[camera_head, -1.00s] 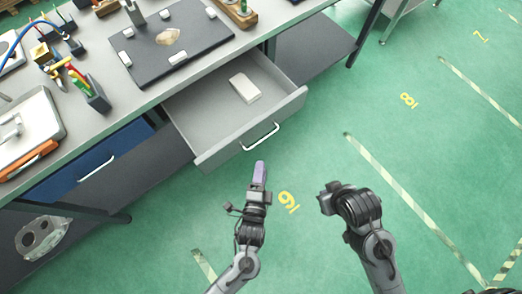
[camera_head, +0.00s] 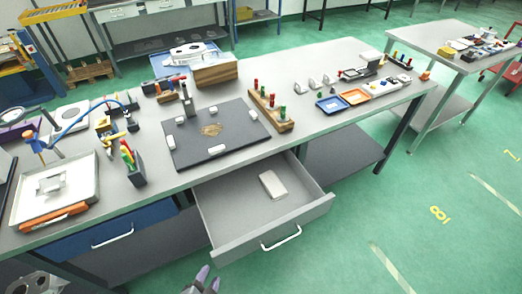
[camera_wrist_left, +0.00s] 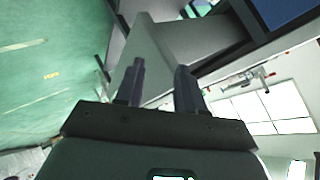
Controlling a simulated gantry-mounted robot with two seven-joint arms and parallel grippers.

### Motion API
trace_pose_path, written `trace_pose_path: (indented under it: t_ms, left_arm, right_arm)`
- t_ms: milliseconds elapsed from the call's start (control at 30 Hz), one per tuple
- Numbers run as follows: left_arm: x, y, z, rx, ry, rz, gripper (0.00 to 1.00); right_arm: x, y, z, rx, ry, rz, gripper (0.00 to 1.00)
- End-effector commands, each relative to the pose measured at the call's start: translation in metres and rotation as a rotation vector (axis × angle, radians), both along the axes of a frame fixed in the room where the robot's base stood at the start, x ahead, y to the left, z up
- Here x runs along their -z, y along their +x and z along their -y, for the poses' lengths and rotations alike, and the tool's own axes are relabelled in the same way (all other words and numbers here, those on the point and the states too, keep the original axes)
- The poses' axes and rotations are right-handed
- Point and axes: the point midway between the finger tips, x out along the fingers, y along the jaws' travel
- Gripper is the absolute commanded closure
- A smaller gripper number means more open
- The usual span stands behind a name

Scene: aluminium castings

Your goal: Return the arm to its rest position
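My left gripper (camera_head: 207,281) shows at the bottom edge of the head view, in front of the open drawer. Only its purplish fingertips and a bit of its body are visible there. In the left wrist view its two dark fingers (camera_wrist_left: 160,88) stand apart with nothing between them. The fingers are clear of the bench and of the drawer's contents. My right arm and gripper are out of view.
The grey drawer (camera_head: 232,232) is pulled out under the workbench (camera_head: 330,135), with a white block (camera_head: 272,184) inside. A dark plate (camera_head: 185,150) with pale blocks lies on top. Green floor (camera_head: 350,240) is free to the right.

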Motion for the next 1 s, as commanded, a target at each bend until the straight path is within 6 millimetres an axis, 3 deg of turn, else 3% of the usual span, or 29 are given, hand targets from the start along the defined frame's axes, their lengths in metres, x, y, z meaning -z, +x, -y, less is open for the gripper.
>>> trace_pose_path:
  t_ms: [100,200,367,500,533,600,767,1000]
  left_arm:
    - [-0.018,-0.019,-0.035,-0.124,-0.124,-0.164,0.62]
    - [-0.031,-0.038,-0.055,-0.241,-0.204,-0.296,0.62]
    - [-0.043,-0.07,-0.069,-0.429,-0.293,-0.483,0.62]
    - [-0.034,-0.104,-0.07,-0.632,-0.355,-0.654,0.62]
    - [-0.034,-0.104,-0.07,-0.678,-0.386,-0.658,0.62]
    - [-0.067,-0.103,-0.07,-0.665,-0.383,-0.651,0.62]
    - [-0.108,-0.103,-0.07,-0.663,-0.381,-0.652,0.62]
    - [-0.191,-0.103,-0.069,-0.662,-0.382,-0.651,0.62]
  right_arm:
    - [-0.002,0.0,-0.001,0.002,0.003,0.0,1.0]
    - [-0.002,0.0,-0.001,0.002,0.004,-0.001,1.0]
    - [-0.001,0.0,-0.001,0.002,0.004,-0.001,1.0]
    - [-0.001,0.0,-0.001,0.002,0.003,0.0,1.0]
    - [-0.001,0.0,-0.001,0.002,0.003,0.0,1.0]
    - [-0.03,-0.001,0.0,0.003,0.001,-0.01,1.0]
    - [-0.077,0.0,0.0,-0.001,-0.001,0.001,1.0]
    - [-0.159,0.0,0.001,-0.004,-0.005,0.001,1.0]
